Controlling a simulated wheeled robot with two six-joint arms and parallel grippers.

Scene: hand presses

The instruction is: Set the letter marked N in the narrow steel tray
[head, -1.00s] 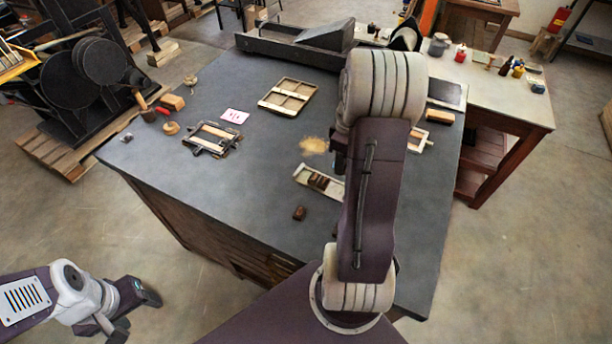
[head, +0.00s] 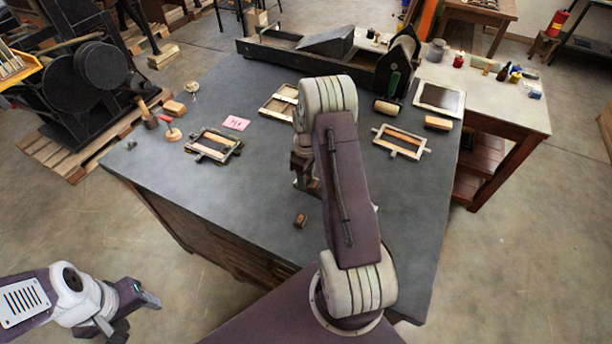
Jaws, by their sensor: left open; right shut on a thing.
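My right gripper (head: 307,188) is low over the middle of the dark table, where its own arm partly covers it. It is shut on a small brown block, mostly hidden; I cannot read any letter on it. The narrow steel tray is hidden behind my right arm and gripper. A loose dark brown block (head: 300,220) lies on the table just in front of the gripper; its mark is too small to read. My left gripper (head: 140,305) is open and empty, off the table at the lower left.
A wooden frame (head: 213,146) and a pink card (head: 236,123) lie on the left. A divided wooden tray (head: 272,104) lies behind my arm. Another frame (head: 401,141) and a roller (head: 386,107) are right. A long press (head: 300,55) spans the back. The front left tabletop is clear.

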